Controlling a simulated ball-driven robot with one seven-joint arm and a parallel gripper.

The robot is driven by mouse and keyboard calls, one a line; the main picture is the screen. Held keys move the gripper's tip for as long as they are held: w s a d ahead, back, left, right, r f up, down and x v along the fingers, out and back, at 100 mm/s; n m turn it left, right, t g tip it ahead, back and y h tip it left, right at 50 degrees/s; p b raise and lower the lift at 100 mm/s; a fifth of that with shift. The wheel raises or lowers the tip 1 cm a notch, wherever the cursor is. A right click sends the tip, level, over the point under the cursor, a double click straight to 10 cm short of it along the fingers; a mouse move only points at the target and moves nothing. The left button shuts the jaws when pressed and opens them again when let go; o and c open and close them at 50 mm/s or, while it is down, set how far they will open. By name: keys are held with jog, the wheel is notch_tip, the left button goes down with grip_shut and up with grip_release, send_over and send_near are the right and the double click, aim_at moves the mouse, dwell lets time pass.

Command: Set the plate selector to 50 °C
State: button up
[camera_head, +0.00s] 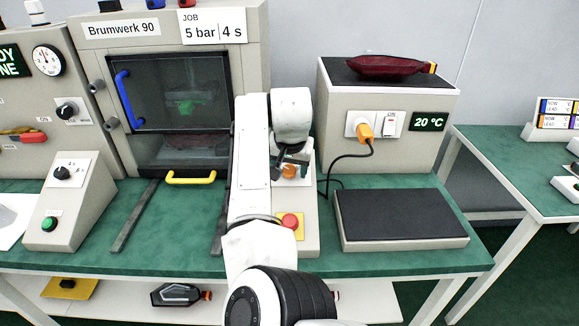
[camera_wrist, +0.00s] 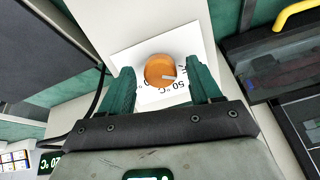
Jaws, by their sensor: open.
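The plate selector is an orange round knob (camera_wrist: 160,69) on a white label plate (camera_wrist: 203,41). It also shows in the head view, partly hidden by my gripper (camera_head: 288,166). A pale pointer mark on the knob points right, slightly down, in the wrist view. The label reads "50 °C", upside down, at the lower right of the knob; other lettering is partly hidden. My gripper (camera_wrist: 162,75) is open, its two green fingers on either side of the knob. The display (camera_head: 429,121) reads 20 °C.
A dark flat plate (camera_head: 401,214) lies right of the selector's box. A red button (camera_head: 290,221) sits on that box's near end. An orange plug (camera_head: 364,130) with a black cable is on the grey unit behind. The Brumwerk 90 cabinet (camera_head: 170,80) stands left of my arm.

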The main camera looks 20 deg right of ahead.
jog(key=shift+c, duration=0.3)
jog(key=c, duration=1)
jog(key=shift+r+m+p, duration=0.1)
jog(key=shift+m+p, duration=0.6)
jog(key=shift+m, duration=0.2)
jog(key=m+p, duration=0.1)
jog(key=m, duration=0.2)
jog(key=shift+p, duration=0.35)
jog(key=m+p, duration=0.1)
jog(key=m, duration=0.5)
jog(key=shift+m+t, duration=0.4)
